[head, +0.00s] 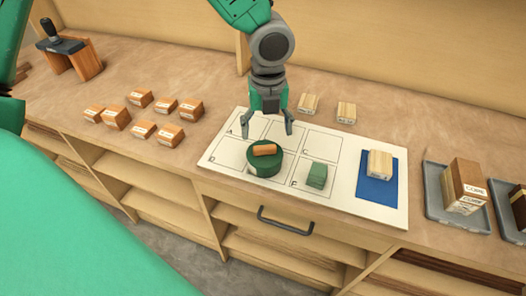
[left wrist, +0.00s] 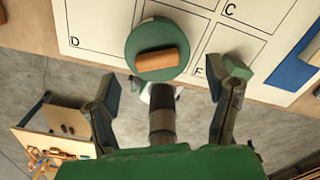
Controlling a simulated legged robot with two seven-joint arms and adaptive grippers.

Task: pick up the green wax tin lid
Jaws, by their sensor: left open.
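The round green wax tin lid (head: 257,168) lies on the white lettered sheet (head: 228,160), with an orange-brown wooden bar (head: 264,149) across its top. I cannot tell whether the bar is a knob or a loose piece, or whether a tin is under the lid. My left gripper (head: 268,130) points down above and slightly behind the lid, open and empty, its fingers spread apart. In the left wrist view the lid (left wrist: 147,35) and bar (left wrist: 162,59) sit beyond and between the open fingers (left wrist: 164,80), apart from them. My right gripper is not in view.
A green block stack (head: 316,176) stands right of the lid, in cell F. A pale block (head: 380,164) rests on a blue patch (head: 377,190). Several wooden blocks (head: 143,130) lie to the left, two pale ones (head: 346,113) behind. Grey trays (head: 436,185) stand at right.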

